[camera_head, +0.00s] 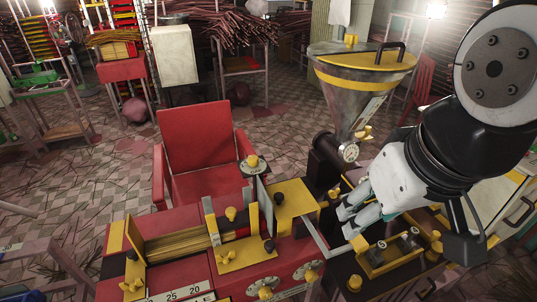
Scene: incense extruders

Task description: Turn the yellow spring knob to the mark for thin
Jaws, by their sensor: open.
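Several yellow knobs show on the red and yellow machine, and I cannot tell which is the spring knob or read a thin mark. One knob (252,161) stands on a round pale dial at the machine's back. Two more, a left front knob (265,292) and a right front knob (310,275), sit on round dials on the front face. Another yellow knob (231,213) stands on the top plate. My gripper (346,219) is open, its grey fingers pointing left and down, right of the machine's yellow block (292,196). It appears empty and apart from these knobs.
A metal hopper (362,82) with a yellow band stands behind my gripper, a white dial (350,152) at its base. A dark unit with a yellow bracket (391,251) lies below the gripper. A red chair (194,135) stands behind the machine. Sticks litter the tiled floor.

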